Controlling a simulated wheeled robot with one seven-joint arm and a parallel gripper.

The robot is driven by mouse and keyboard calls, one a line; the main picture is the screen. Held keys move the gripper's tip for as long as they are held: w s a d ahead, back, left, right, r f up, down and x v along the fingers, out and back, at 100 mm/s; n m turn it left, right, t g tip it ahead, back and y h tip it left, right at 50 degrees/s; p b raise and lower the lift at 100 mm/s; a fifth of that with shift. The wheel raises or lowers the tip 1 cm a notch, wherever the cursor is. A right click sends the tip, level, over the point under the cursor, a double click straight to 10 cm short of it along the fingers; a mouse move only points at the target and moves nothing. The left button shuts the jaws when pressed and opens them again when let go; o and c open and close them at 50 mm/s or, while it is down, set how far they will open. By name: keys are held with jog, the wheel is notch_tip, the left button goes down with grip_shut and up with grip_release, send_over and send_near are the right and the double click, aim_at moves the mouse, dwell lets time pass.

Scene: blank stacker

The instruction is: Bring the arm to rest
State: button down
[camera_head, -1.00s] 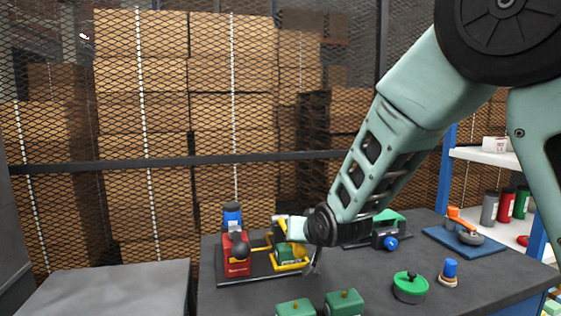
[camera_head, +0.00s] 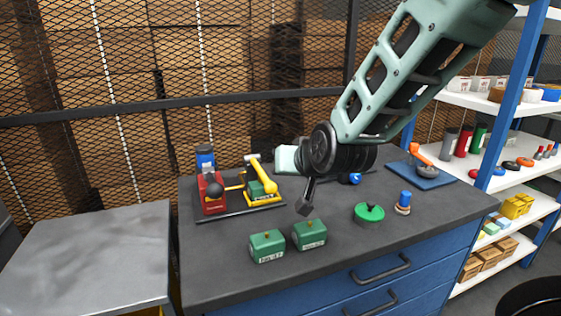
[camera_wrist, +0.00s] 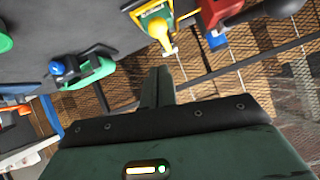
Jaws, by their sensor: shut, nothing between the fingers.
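My arm reaches in from the upper right over the dark bench top (camera_head: 340,240) in the head view. My gripper (camera_head: 303,208) hangs from the wrist above the bench, with its fingers pointing down. It is shut and empty. In the wrist view the closed fingers (camera_wrist: 158,80) stand together in the middle, with nothing between them. Two green blocks (camera_head: 267,246) (camera_head: 309,234) sit on the bench in front of the gripper. The gripper appears apart from them.
A red and yellow fixture (camera_head: 212,192) on a dark plate stands at the bench's left. A green round lid (camera_head: 369,213), a blue-topped peg (camera_head: 404,203) and a blue mat (camera_head: 420,176) lie to the right. White shelves (camera_head: 510,180) stand at far right, a mesh fence (camera_head: 90,150) behind.

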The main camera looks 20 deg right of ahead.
jog(key=shift+s+r, duration=0.15)
jog(key=shift+s, duration=0.35)
jog(key=s+a+f+n+g+y, duration=0.2)
jog(key=s+a+f+n+g, duration=0.1)
jog(key=s+a, duration=0.3)
jog(key=s+a+f+n+g+h+p, duration=0.1)
jog(key=s+n+g, duration=0.5)
jog(key=s, duration=1.6)
jog(key=shift+a+f+n+g+h, duration=0.2)
jog(key=shift+f+n+g+h, duration=0.3)
jog(key=shift+g, duration=0.7)
jog(key=shift+r, duration=0.2)
